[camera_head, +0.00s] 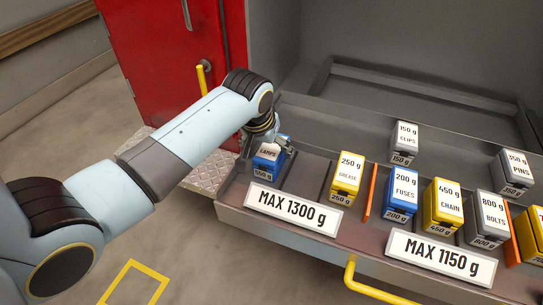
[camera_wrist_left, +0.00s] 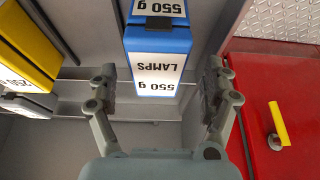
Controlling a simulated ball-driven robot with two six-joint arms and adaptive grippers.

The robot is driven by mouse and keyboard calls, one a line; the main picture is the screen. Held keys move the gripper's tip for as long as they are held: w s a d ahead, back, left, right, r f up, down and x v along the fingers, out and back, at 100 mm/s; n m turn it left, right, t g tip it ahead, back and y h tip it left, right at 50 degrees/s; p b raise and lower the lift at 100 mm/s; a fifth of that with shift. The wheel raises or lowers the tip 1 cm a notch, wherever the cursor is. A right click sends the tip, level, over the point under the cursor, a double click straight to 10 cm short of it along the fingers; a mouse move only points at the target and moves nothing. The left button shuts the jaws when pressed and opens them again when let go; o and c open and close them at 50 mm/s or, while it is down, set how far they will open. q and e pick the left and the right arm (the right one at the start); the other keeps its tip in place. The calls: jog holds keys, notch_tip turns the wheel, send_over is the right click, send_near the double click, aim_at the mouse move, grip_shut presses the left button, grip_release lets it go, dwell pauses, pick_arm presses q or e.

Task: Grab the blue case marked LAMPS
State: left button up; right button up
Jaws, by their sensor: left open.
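The blue case marked LAMPS (camera_head: 267,166) stands at the left end of the grey tray in the head view, with a white label on top and a 550 g label on its front. In the left wrist view the LAMPS case (camera_wrist_left: 157,44) is upside down at the top centre. My left gripper (camera_head: 272,139) is just behind and above the case in the head view. In the wrist view the left gripper's fingers (camera_wrist_left: 160,90) are spread, with the case's labelled top ahead of and between them. The fingers look apart from the case. My right gripper is not in view.
A yellow GREASE case (camera_head: 346,177) stands to the right of the LAMPS case. Beyond an orange divider (camera_head: 371,190) are a blue FUSES case (camera_head: 401,192) and several others. A red cabinet (camera_head: 165,60) with a yellow handle stands at the left. A MAX 1300 g sign (camera_head: 292,209) fronts the tray.

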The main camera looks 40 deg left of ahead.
aim_at(270, 149)
pick_arm(q)
jog(key=x, duration=0.4)
jog(key=shift+w+d+f, duration=0.1)
jog(key=shift+w+f, duration=0.05)
jog(key=shift+f, duration=0.2)
jog(key=c, duration=1.6)
jog(key=shift+r, duration=0.1)
grip_shut()
